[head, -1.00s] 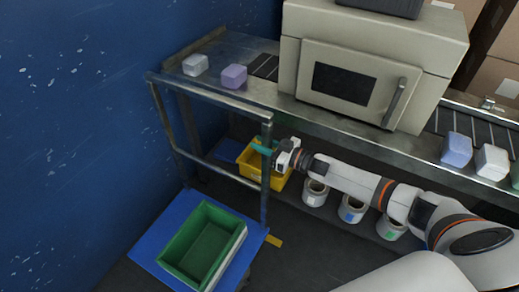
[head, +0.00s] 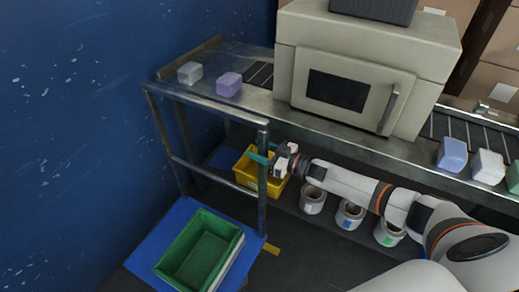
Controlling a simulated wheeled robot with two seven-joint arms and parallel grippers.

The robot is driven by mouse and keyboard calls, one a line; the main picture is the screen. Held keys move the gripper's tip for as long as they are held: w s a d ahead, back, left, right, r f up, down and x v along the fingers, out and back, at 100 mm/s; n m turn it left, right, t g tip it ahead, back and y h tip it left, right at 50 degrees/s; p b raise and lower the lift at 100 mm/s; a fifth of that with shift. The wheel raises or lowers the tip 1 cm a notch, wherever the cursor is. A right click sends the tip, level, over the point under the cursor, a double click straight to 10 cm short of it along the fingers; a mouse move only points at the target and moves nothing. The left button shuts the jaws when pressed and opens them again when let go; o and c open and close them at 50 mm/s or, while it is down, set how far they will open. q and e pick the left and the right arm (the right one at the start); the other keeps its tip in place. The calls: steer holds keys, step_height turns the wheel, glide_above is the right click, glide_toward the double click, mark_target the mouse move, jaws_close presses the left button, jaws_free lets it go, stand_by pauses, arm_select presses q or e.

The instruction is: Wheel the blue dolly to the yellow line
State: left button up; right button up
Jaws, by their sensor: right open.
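The blue dolly (head: 147,258) stands at lower left beside the blue wall, with a grey metal push frame rising from its far side. A green crate (head: 236,240) sits on its deck. A short piece of yellow line (head: 271,249) shows on the floor just right of the deck; the rest is hidden. My right gripper (head: 263,153) is open at the frame's right upright, its teal fingers spread around or beside that post; I cannot tell whether they touch it. My left gripper is not in view.
A metal conveyor table (head: 350,140) carries a beige machine (head: 437,55) and several pastel blocks. Dark floor is open right of the dolly.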

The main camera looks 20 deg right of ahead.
steer(key=v, duration=1.2)
